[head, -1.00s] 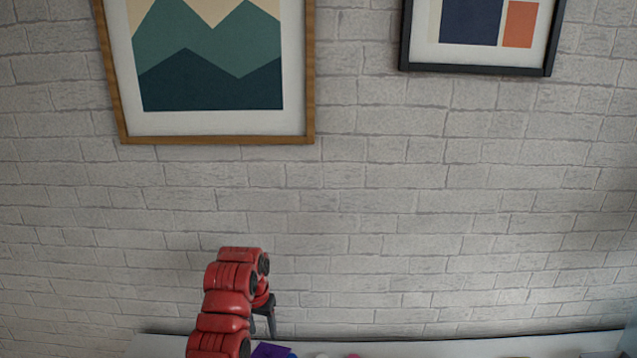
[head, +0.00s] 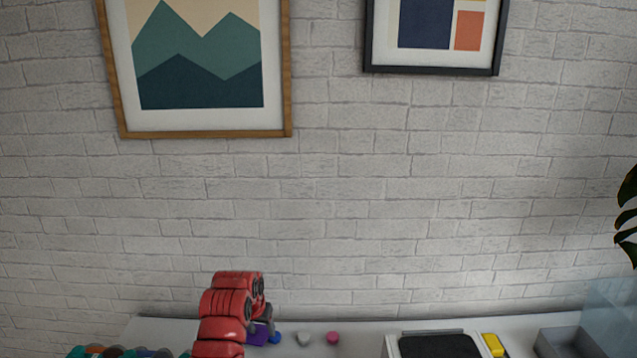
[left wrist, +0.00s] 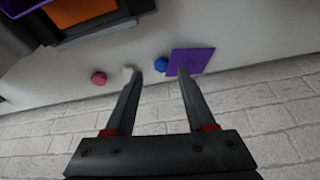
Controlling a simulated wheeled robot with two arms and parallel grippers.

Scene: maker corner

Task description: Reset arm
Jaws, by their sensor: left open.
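Past the fingertips are a purple flat piece (left wrist: 192,61), a blue piece (left wrist: 161,64), a whitish piece (left wrist: 128,73) and a pink piece (left wrist: 99,78) on the white table. In the head view the pink piece (head: 332,338) and whitish piece (head: 303,338) stand right of my arm. My right gripper is not in view.
The white table (head: 360,326) runs along a brick wall (head: 400,220). A dark-topped white device (head: 438,344), a yellow block (head: 493,345) and a grey bin (head: 566,342) stand at right. Several coloured round items (head: 95,350) are at lower left. Framed pictures hang above.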

